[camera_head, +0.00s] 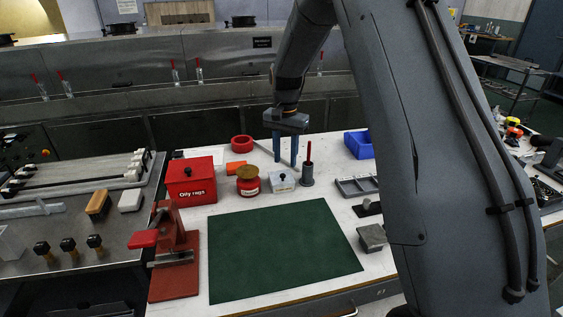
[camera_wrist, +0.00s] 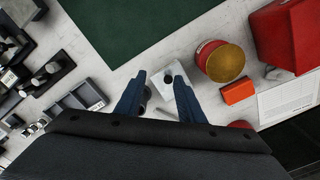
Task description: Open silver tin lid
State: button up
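The silver tin (camera_head: 283,186) is a small pale box with a black knob on its lid and a label on its front. It stands on the white bench between a red and gold can and a dark cylinder. The lid appears to be on. My gripper (camera_head: 285,164) is open and points down just behind or above the tin. The wrist view shows its spread blue fingers (camera_wrist: 160,75) with nothing gripped; contact with the knob cannot be told.
The red and gold can (camera_head: 248,186) and an orange block (camera_head: 236,167) stand close left, with the red oily rags box (camera_head: 191,181) beyond. The dark cylinder (camera_head: 307,175) with a red rod is close right. A green mat (camera_head: 285,250) lies clear in front.

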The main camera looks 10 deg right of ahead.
aim_at(283, 174)
jog(key=w, duration=0.2)
jog(key=w+m, duration=0.1)
jog(key=shift+w+d+f+p, duration=0.1)
jog(key=shift+w+f+p, duration=0.15)
jog(key=shift+w+p, duration=0.15)
jog(key=shift+f+p, duration=0.95)
jog(key=shift+f, duration=2.85)
grip_shut()
